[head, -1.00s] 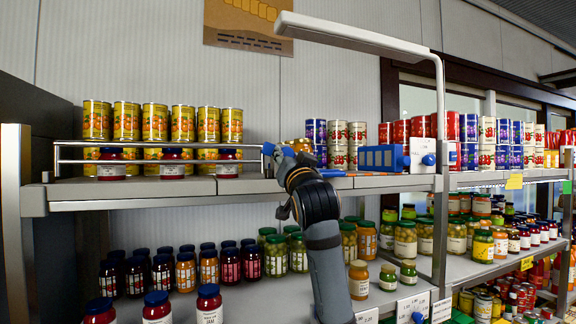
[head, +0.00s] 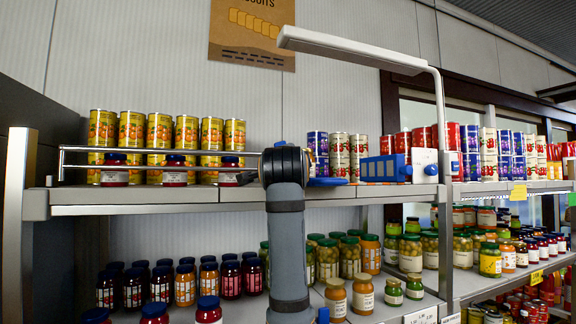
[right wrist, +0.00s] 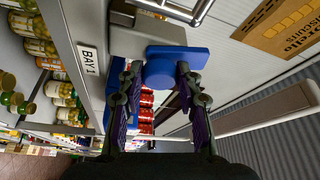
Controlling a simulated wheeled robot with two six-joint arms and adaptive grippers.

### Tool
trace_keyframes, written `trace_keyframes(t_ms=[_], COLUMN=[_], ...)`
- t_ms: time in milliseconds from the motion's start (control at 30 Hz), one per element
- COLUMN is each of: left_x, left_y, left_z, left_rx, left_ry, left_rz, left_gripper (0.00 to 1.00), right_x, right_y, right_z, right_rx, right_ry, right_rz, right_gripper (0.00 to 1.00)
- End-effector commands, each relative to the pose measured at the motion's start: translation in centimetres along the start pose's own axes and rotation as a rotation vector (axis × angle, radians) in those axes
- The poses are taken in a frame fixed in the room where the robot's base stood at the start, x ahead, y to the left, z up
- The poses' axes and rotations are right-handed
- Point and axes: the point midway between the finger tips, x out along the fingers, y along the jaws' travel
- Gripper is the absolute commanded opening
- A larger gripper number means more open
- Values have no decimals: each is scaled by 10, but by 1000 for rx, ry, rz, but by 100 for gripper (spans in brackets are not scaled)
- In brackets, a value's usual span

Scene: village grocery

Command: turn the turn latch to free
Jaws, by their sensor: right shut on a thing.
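The blue turn latch (right wrist: 180,58) is near the middle of the right wrist view, on a grey block (right wrist: 140,40) by the shelf edge. Its round knob faces me, and a flat blue bar extends to the right behind it. My right gripper (right wrist: 160,82) has a finger on each side of the knob and is shut on it. In the head view my right gripper (head: 284,163) is at the right end of the rail, its fingers hidden behind my upright wrist. Only a sliver of blue (head: 280,144) shows above the wrist. My left gripper is not in view.
A metal rail (head: 160,150) fronts the yellow cans (head: 158,130) and red jars on the upper shelf. A blue crate (head: 383,169), a white box (head: 425,166) and a lamp post (head: 440,130) stand right. Jars fill the lower shelf around my arm.

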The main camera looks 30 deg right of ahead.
Motion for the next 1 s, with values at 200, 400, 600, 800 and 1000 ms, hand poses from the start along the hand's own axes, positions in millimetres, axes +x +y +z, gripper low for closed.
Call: trace_keyframes(t_ms=[200, 400, 600, 800, 1000], left_x=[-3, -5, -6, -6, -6], left_y=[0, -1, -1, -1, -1], left_z=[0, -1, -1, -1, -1], left_rx=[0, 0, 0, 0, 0], left_ry=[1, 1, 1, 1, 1], left_rz=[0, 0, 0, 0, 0], left_gripper=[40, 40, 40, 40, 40], right_x=[0, 0, 0, 0, 0], right_y=[-3, -3, -3, -2, -2], right_z=[-1, -1, -1, -1, -1], right_rx=[141, 231, 278, 293, 293], right_ry=[2, 1, 0, 0, 0], right_rz=[56, 93, 113, 120, 121], right_gripper=[3, 3, 3, 3, 3])
